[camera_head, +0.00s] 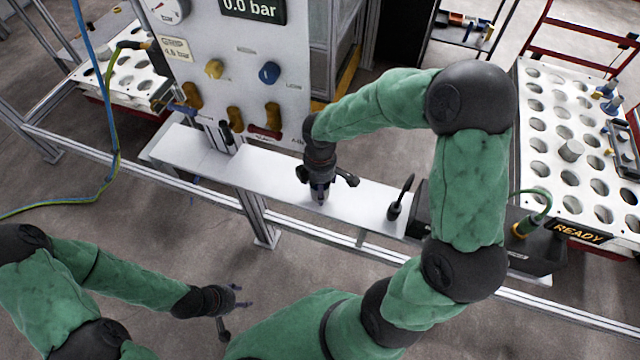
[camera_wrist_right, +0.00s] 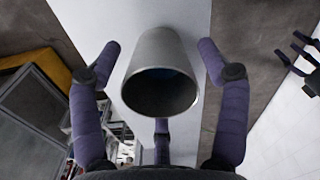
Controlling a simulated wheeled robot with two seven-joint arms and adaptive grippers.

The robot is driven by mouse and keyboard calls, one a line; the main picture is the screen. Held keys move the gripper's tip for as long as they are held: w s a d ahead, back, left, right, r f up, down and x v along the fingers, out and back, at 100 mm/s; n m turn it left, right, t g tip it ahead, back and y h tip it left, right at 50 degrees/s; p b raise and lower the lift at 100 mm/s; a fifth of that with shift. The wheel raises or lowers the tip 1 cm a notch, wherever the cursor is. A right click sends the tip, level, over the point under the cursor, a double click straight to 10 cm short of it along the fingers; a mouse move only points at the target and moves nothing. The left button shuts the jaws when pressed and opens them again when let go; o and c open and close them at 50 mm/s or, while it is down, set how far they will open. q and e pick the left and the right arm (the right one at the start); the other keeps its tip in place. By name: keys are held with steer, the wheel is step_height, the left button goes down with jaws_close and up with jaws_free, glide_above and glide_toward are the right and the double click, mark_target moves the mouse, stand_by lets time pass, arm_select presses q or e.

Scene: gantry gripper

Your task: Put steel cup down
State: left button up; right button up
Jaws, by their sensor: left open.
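The steel cup (camera_wrist_right: 160,52) is a plain grey cylinder in the right wrist view, its open mouth facing the camera. It sits between the spread fingers of my right gripper (camera_wrist_right: 160,75), with a narrow gap visible on the left and right sides. In the head view my right gripper (camera_head: 322,190) points down over the white shelf (camera_head: 270,185) and largely hides the cup. Whether the cup's base touches the shelf is hard to tell. My left gripper (camera_head: 236,310) is open and empty, low over the floor in front of the shelf.
A gauge panel (camera_head: 240,60) with coloured knobs stands behind the shelf's left part. A black holder (camera_head: 400,200) stands on the shelf to the right. The shelf left of my right gripper is bare.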

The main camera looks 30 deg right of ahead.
steer(key=shift+r, duration=0.15)
step_height(320, 180, up, 12)
steer(key=p, duration=0.3)
stand_by(0.4)
